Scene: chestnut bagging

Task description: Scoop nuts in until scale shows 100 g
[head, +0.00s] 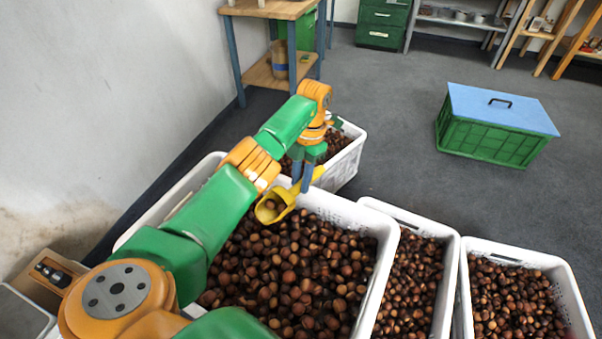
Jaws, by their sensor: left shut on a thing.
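My left gripper (305,180) is shut on a yellow scoop (283,201) and holds it over the far end of a large white crate (383,226). The scoop's bowl faces left and toward me; I cannot clearly tell whether nuts are in it. The crate is full of brown chestnuts (292,270). My left arm crosses the crate's left part and hides some of it. My right gripper is not in view. No scale reading or bag can be made out.
Two more white crates of nuts stand to the right, a middle one (448,290) and a right one (561,277). Another crate (347,168) stands behind the scoop. A green box with a blue lid (500,108) sits on open grey floor. A wooden bench (270,8) stands at the back left.

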